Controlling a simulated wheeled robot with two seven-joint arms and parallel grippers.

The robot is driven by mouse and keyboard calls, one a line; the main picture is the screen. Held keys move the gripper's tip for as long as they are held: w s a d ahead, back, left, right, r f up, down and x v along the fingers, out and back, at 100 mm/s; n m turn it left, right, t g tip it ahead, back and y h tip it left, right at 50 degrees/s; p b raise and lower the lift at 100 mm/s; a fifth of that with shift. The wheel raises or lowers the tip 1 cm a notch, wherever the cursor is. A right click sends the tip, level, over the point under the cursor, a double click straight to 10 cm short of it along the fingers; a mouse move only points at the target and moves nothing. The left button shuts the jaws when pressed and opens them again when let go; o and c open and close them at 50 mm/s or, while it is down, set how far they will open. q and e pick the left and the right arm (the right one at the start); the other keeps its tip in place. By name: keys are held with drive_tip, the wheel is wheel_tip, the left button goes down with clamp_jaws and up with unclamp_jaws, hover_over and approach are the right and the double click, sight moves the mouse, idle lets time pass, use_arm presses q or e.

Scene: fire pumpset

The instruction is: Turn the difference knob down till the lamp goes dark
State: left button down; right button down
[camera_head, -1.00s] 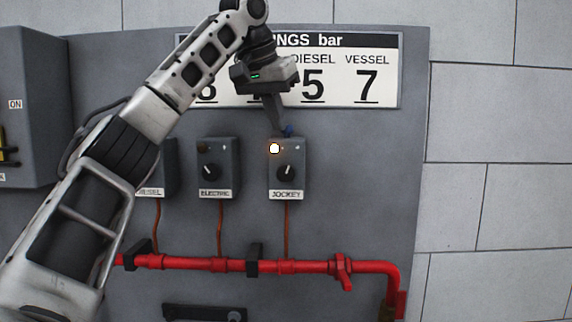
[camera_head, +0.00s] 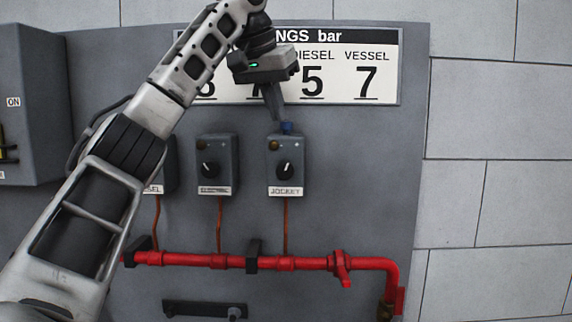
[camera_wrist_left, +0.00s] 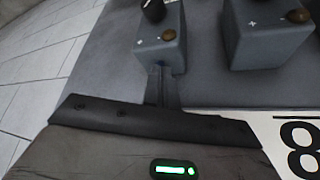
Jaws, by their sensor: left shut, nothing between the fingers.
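The JOCKEY switch box (camera_head: 286,166) is a grey box on the panel with a black dial (camera_head: 285,170) on its front. Its lamp (camera_head: 274,145), at the upper left of the front, is dark brown and unlit. A small blue knob (camera_head: 287,127) sits on the box top. My left gripper (camera_head: 277,117) is shut and empty, pointing down just above and left of the blue knob; I cannot tell whether it touches it. My right gripper is out of view.
The ELECTRIC box (camera_head: 217,165) stands to the left, with the DIESEL box (camera_head: 162,172) partly behind my left arm. A red pipe (camera_head: 300,264) runs below. The settings sign (camera_head: 366,78) is above. The panel right of the JOCKEY box is clear.

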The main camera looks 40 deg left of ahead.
use_arm(q)
wheel_tip(320, 180, up, 5)
drive_tip(key=shift+f, duration=0.1)
idle(1.0)
